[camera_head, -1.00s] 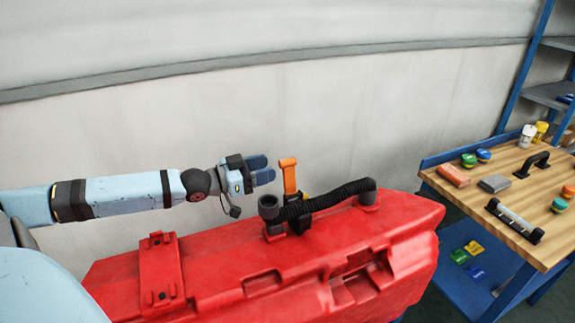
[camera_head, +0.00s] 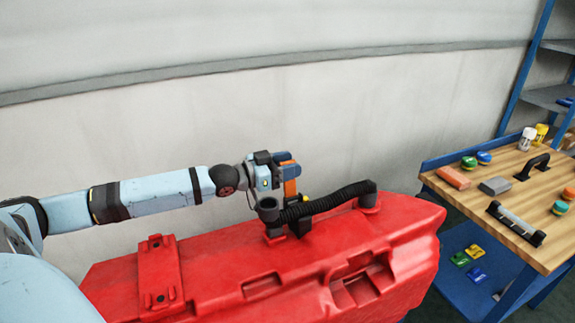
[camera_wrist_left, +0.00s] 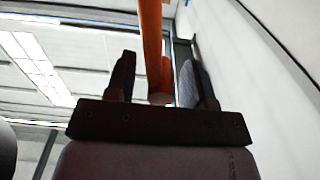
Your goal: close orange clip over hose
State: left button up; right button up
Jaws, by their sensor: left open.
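The orange clip (camera_head: 290,185) stands upright and raised behind the black corrugated hose (camera_head: 330,201) on the red tank (camera_head: 330,262). In the left wrist view the orange clip (camera_wrist_left: 152,45) runs up between the two finger pads. My left gripper (camera_head: 280,172) is open at the clip's upper part, with a finger in front hiding some of it. In the left wrist view my gripper (camera_wrist_left: 160,80) shows a gap around the clip; I cannot tell whether either finger touches it. The hose ends in a black elbow (camera_head: 268,209) at the left. My right gripper is not in view.
A wooden-topped blue workbench (camera_head: 510,215) stands at the right with an orange-brown block (camera_head: 453,177), a grey block (camera_head: 495,186), a black handle (camera_head: 531,166) and several round coloured pucks. A pale wall (camera_head: 200,120) is behind the tank.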

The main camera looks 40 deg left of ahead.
pick_arm(q)
grip_shut()
jog(key=s+d+r+m+p, duration=0.1)
jog(key=p, duration=0.2)
jog(key=shift+d+r+p, duration=0.1)
jog(key=shift+d+p, duration=0.25)
jog(key=shift+p, duration=0.05)
jog(key=shift+s+d+p, duration=0.1)
jog(key=shift+d+p, duration=0.15)
jog(key=shift+p, duration=0.15)
jog(key=shift+s+d+f, duration=0.15)
jog(key=shift+d+f, duration=0.1)
jog(key=shift+d, duration=0.1)
grip_release()
